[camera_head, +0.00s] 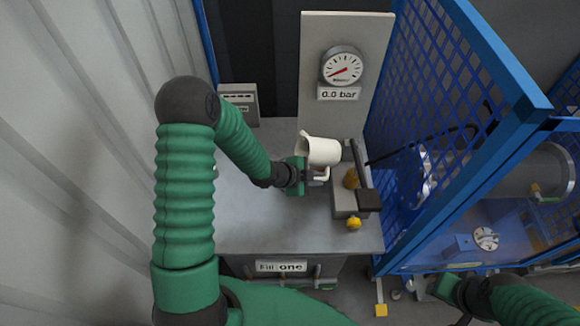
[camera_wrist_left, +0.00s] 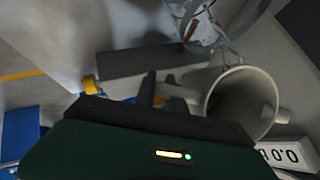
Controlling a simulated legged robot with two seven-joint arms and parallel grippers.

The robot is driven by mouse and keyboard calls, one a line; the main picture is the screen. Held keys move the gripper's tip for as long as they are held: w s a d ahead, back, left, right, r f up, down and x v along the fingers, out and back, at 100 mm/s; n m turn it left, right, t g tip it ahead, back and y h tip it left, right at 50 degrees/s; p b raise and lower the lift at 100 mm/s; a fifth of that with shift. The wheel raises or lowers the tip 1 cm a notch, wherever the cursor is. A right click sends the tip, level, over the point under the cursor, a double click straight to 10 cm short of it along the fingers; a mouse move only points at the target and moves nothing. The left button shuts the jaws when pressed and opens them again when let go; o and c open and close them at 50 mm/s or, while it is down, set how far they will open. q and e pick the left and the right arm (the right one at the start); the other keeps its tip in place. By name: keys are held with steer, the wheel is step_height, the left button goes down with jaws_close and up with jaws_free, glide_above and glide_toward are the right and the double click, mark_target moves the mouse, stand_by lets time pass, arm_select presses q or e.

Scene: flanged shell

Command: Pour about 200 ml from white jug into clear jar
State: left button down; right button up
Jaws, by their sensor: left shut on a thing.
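The white jug (camera_head: 322,151) is above the grey bench, in front of the gauge panel. My left gripper (camera_head: 308,176) is shut on its handle, which also shows between the dark fingers in the left wrist view. There the jug (camera_wrist_left: 262,100) shows its open round mouth; I cannot make out any contents. The jug looks somewhat tilted in the head view. I cannot pick out the clear jar with certainty in either view. My right gripper (camera_head: 428,288) is low at the right edge, partly dark, and its jaws cannot be made out.
The grey bench (camera_head: 250,215) has free room left of the jug. A dark bar fixture with yellow knobs (camera_head: 354,222) stands right of it. The gauge (camera_head: 342,66) reads 0.0 bar. A blue mesh guard (camera_head: 440,75) closes off the right side.

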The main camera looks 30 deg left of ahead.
arm_select(q)
steer(key=shift+w+d+f+t+h+b, duration=0.15)
steer(key=shift+f+t+h+b, duration=0.3)
steer(key=shift+b, duration=0.55)
stand_by(1.0)
steer(key=shift+s+a+r+t+h, duration=0.25)
steer(key=shift+r+t+h, duration=0.1)
steer(key=shift+t, duration=0.2)
stand_by(0.8)
